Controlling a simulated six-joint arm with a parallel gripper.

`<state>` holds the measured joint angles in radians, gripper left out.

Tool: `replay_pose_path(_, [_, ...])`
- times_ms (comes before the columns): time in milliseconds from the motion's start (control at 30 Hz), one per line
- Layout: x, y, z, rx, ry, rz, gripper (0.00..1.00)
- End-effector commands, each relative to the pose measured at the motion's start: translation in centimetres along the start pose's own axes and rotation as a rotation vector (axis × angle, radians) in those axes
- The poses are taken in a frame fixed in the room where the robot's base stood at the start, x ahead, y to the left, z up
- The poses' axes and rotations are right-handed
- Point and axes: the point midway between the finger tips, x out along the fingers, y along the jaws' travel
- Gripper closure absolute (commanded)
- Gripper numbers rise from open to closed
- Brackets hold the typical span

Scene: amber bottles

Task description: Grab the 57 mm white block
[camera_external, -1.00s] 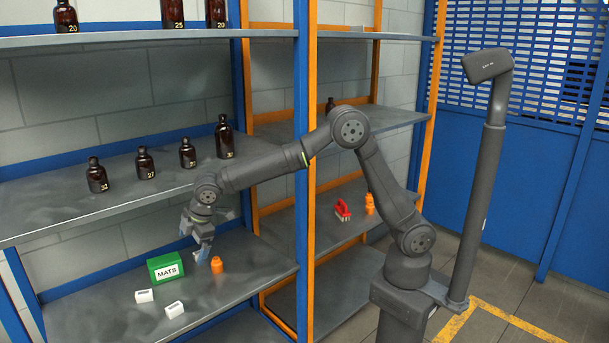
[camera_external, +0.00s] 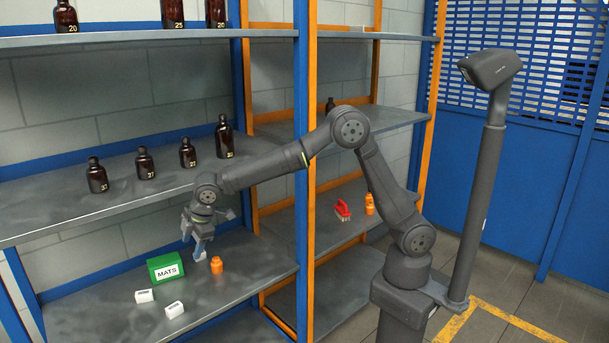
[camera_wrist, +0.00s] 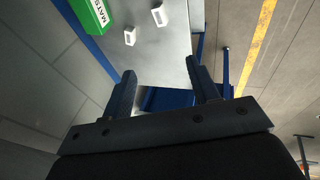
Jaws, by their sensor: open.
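Two small white blocks lie on the lower grey shelf in the external view, one at the left (camera_external: 144,296) and one nearer the front (camera_external: 175,310). They look alike, and I cannot tell which is 57 mm. Both show in the wrist view, one (camera_wrist: 159,15) near the top and the other (camera_wrist: 130,36) beside the green box. My gripper (camera_external: 200,246) is open and empty, above the lower shelf, behind and right of the blocks. In the wrist view its two fingers (camera_wrist: 165,92) are spread apart, with the blocks beyond them.
A green MATS box (camera_external: 166,268) stands behind the blocks and an orange bottle (camera_external: 216,265) right of it. Amber bottles (camera_external: 145,162) stand on the shelf above. A blue post (camera_external: 302,190) rises at the right. The shelf's front left is free.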

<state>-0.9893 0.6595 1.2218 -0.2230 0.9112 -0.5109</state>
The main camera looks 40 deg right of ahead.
Motion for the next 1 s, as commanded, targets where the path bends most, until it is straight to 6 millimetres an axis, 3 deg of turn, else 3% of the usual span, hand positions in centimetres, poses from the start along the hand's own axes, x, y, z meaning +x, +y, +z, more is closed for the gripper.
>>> replay_pose_path(133, [0.6,0.1,-0.2,0.002,-0.004,-0.007,0.45])
replay_pose_path(233, [2.4,0.4,-0.7,0.009,-0.012,-0.031,0.45])
replay_pose_path(500, [10.7,1.1,-2.6,0.034,-0.039,-0.137,0.45])
replay_pose_path(800, [20.1,2.7,-1.9,0.053,-0.072,-0.266,0.45])
replay_pose_path(1000, [24.3,3.0,-1.1,0.056,-0.075,-0.329,0.45])
